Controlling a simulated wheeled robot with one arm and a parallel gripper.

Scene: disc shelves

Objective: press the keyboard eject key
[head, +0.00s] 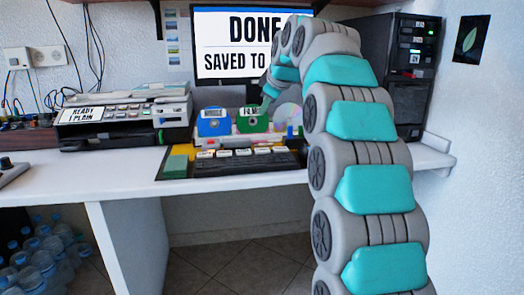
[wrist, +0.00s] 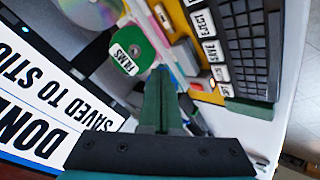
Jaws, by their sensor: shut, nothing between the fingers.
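The black keyboard (head: 235,163) lies at the desk's front edge, with a row of white-labelled keys along its back. It fills the upper right of the wrist view (wrist: 252,45). There the eject key (wrist: 205,19) reads "EJECT" near the top edge, beside a key marked "SAVE" (wrist: 210,50). My gripper (wrist: 160,85) has its green fingers shut and empty. In the wrist view it is apart from the eject key, to its lower left. In the head view the fingertips are partly hidden among the things behind the keyboard.
A monitor (head: 225,45) reads "DONE" and "SAVED TO", partly covered by my arm. A green "FILMS" piece (wrist: 133,47) and a shiny disc (wrist: 88,10) are near my fingers. A printer (head: 125,115) stands left and a black tower (head: 408,80) right. The desk's left front (head: 75,180) is clear.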

